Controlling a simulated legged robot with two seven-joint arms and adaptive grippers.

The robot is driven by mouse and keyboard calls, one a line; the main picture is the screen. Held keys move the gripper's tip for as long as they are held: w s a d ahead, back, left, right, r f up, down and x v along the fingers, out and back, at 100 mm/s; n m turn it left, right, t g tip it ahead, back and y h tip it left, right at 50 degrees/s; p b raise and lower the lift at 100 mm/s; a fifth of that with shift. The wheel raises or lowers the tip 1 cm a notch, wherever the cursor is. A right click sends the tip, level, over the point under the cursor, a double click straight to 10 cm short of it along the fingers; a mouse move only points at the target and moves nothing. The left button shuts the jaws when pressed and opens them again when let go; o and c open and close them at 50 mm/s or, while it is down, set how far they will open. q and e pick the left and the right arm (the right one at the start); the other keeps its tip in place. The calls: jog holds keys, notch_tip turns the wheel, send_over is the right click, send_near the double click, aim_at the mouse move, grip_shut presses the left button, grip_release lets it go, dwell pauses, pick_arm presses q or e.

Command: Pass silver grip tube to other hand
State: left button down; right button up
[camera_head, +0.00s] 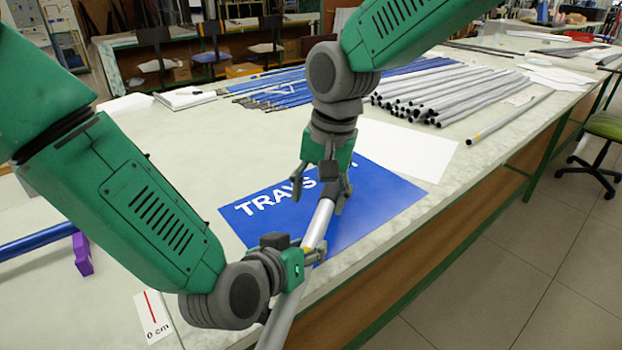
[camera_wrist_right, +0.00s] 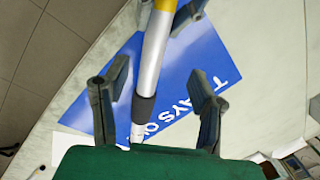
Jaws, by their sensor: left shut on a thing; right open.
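The silver grip tube (camera_head: 318,222) has a dark grip and a yellow band. In the head view it slants from the lower middle up to my right gripper. My left gripper (camera_head: 318,255) is shut on it near the yellow band. My right gripper (camera_head: 325,190) is open at the upper end, its fingers on either side of the tube. In the right wrist view the tube (camera_wrist_right: 154,65) runs between the open fingers (camera_wrist_right: 158,100), with gaps on both sides. The tube's lower end runs out of the head view.
A blue sign (camera_head: 385,205) lies on the table under the grippers, beside white paper (camera_head: 410,148). Several grey tubes (camera_head: 450,90) and blue rods (camera_head: 285,88) lie behind. A purple holder (camera_head: 82,255) with a blue tube (camera_head: 35,241) is at left. The table edge runs along the right.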

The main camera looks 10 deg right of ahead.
aim_at(310, 229)
pick_arm(q)
jog(key=shift+a, duration=0.15)
pick_arm(e)
jog(key=f, duration=0.2)
jog(key=a+f, duration=0.1)
jog(key=f, duration=0.4)
jog(key=shift+w+a+f, duration=0.15)
jog(key=shift+w+a, duration=0.05)
jog(key=shift+w, duration=0.05)
jog(key=shift+f, duration=0.6)
grip_shut()
pick_arm(q)
jog(key=c, duration=1.1)
grip_release()
pick_arm(e)
jog(key=shift+a, duration=0.1)
